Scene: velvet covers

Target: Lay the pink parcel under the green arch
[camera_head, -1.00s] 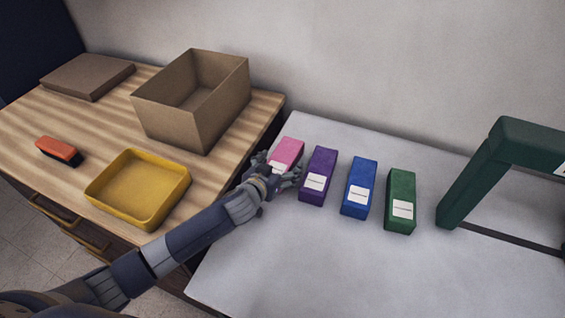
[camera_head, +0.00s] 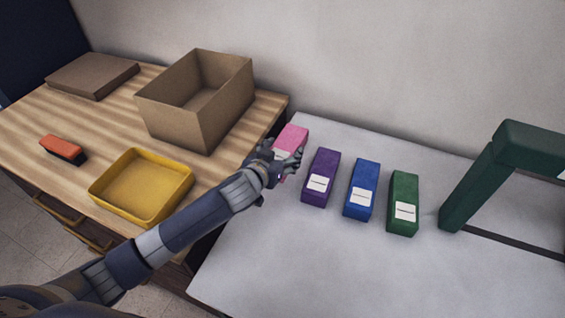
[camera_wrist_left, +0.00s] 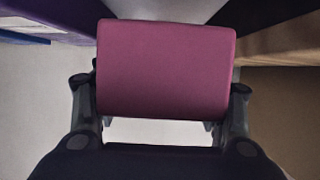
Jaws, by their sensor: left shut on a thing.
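The pink parcel (camera_head: 291,138) is at the left end of a row of parcels on the white table. My left gripper (camera_head: 277,163) is shut on it. In the left wrist view the pink parcel (camera_wrist_left: 166,70) fills the space between the two fingers. It seems to be lifted off the table, though its underside is hidden in the head view. The green arch (camera_head: 475,180) stands at the right of the white table, and its right part is cut off by the picture edge. A dark strip runs along the table at its foot. My right gripper is not in view.
Purple (camera_head: 320,176), blue (camera_head: 361,188) and green (camera_head: 403,202) parcels stand between the pink parcel and the arch. The wooden table at left holds an open cardboard box (camera_head: 180,120), a yellow tray (camera_head: 110,207) and an orange-black brush (camera_head: 63,149). The white table's front is clear.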

